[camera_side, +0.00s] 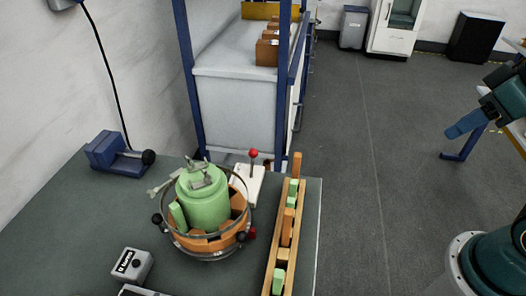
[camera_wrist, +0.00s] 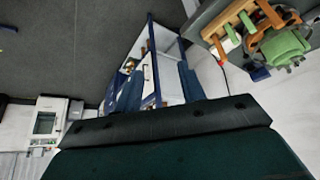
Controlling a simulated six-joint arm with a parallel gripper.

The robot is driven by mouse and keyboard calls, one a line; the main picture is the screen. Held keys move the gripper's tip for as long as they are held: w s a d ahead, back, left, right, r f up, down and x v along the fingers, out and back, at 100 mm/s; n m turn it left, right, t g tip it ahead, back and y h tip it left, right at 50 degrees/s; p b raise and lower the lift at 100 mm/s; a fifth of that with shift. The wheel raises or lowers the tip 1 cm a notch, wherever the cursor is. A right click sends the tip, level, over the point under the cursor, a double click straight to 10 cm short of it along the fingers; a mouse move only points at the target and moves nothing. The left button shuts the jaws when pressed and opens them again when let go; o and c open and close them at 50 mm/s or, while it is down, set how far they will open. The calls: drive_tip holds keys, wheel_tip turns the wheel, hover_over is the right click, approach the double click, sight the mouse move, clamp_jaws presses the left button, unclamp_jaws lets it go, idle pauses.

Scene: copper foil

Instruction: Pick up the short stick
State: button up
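A long wooden rack (camera_side: 272,250) lies along the right edge of the table in the side view and holds several orange and green sticks. Among them are a tall orange stick (camera_side: 296,165) at the far end, a long orange stick (camera_side: 287,228), a short orange piece (camera_side: 283,254) and a green stick (camera_side: 278,281) near the front. I cannot tell for sure which is the short stick. The rack also shows at the top right of the wrist view (camera_wrist: 212,31). My gripper (camera_side: 462,126) is off the table, far right of the rack. Its blue fingers are apart and empty in the wrist view (camera_wrist: 160,80).
A green cylinder (camera_side: 207,205) stands in a ringed orange holder (camera_side: 205,243) left of the rack. A red-knobbed lever (camera_side: 253,155) is behind. A small grey box (camera_side: 132,264) and a blue device (camera_side: 110,150) sit further left. Open floor lies right of the table.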

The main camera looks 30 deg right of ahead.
drive_tip(key=m+g, duration=0.6)
drive_tip(key=m, duration=0.3)
hover_over(291, 201)
wheel_tip(291, 201, down, 6)
drive_tip(key=shift+r, duration=0.25)
drive_tip(key=shift+f, duration=0.1)
drive_tip(key=shift+f, duration=4.2)
